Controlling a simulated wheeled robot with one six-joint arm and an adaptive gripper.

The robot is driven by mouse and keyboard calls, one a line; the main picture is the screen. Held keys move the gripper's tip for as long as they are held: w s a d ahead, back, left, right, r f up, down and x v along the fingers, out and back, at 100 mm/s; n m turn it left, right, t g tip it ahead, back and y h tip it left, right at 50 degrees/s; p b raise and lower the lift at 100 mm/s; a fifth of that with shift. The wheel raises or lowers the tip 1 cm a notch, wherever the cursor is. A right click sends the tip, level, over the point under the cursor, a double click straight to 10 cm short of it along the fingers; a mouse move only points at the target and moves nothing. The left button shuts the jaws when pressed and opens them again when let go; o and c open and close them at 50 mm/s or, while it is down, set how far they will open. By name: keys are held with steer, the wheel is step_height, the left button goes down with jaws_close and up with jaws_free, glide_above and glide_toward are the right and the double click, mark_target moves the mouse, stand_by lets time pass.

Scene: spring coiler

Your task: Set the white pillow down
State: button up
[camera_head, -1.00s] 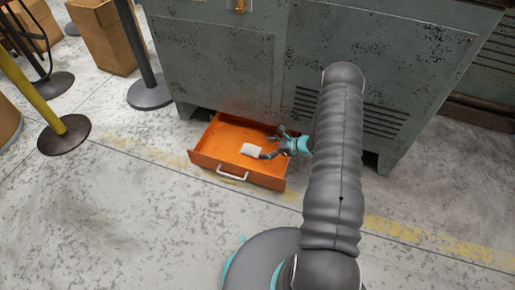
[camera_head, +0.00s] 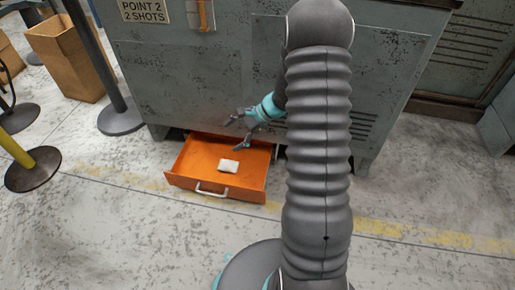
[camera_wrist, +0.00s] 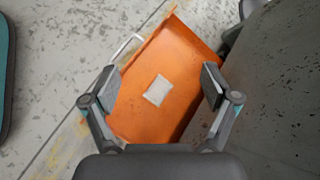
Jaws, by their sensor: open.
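The white pillow (camera_head: 229,166) lies flat on the floor of the open orange drawer (camera_head: 191,163), near its front. My gripper (camera_head: 240,133) is open and empty, above the drawer and apart from the pillow. In the wrist view, the pillow (camera_wrist: 158,90) shows below and between the spread fingers of my gripper (camera_wrist: 162,85), with orange drawer floor (camera_wrist: 180,55) all around it.
The drawer sticks out from the bottom of a worn grey-green machine cabinet (camera_head: 200,80). A post with a round base (camera_head: 121,117), a yellow post (camera_head: 15,150) and a cardboard box (camera_head: 70,58) stand at left. The concrete floor in front is clear.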

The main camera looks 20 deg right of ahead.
steer(key=s+a+r+n+g+h, duration=0.1)
steer(key=s+a+r+n+h, duration=0.2)
steer(key=s+r, duration=0.4)
steer(key=s+a+r+n+h, duration=0.1)
steer(key=s+a+r+n, duration=0.2)
steer(key=s+r+n, duration=0.5)
steer(key=s+d+r+n+t+h, duration=0.2)
steer(key=s+r+n+h, duration=0.3)
steer(key=s+r, duration=0.4)
steer(key=s+t, duration=0.1)
steer(key=s, duration=0.3)
steer(key=shift+s+d+r+t, duration=0.2)
steer(key=shift+d+r+t, duration=0.1)
steer(key=shift+r, duration=0.1)
